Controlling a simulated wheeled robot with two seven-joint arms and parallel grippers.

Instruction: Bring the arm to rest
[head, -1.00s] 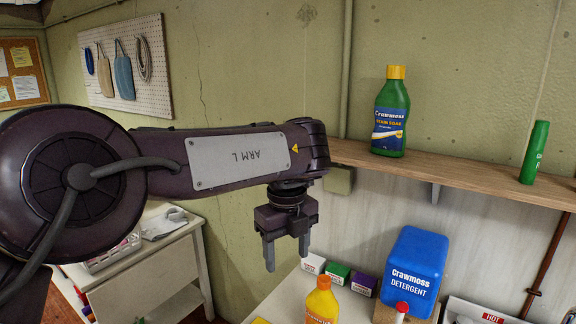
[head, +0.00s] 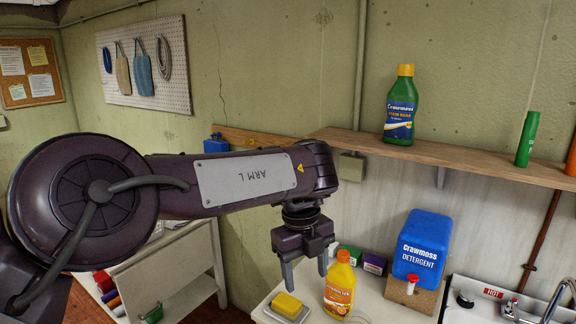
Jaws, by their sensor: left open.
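My left arm reaches in from the left in the head view. Its gripper (head: 306,274) points down, with its two fingers apart and nothing between them. It hangs in front of the counter, above and left of an orange bottle (head: 339,290) in the picture. The fingers appear apart from the bottle. My right gripper is not in view.
A wooden shelf (head: 450,156) holds a green bottle (head: 399,110) and a green tube (head: 527,140). The white counter (head: 385,308) carries a blue detergent jug (head: 420,245), a yellow sponge (head: 287,304) on a dish, small boxes (head: 374,264) and a sink (head: 500,294). A pegboard (head: 145,66) hangs behind.

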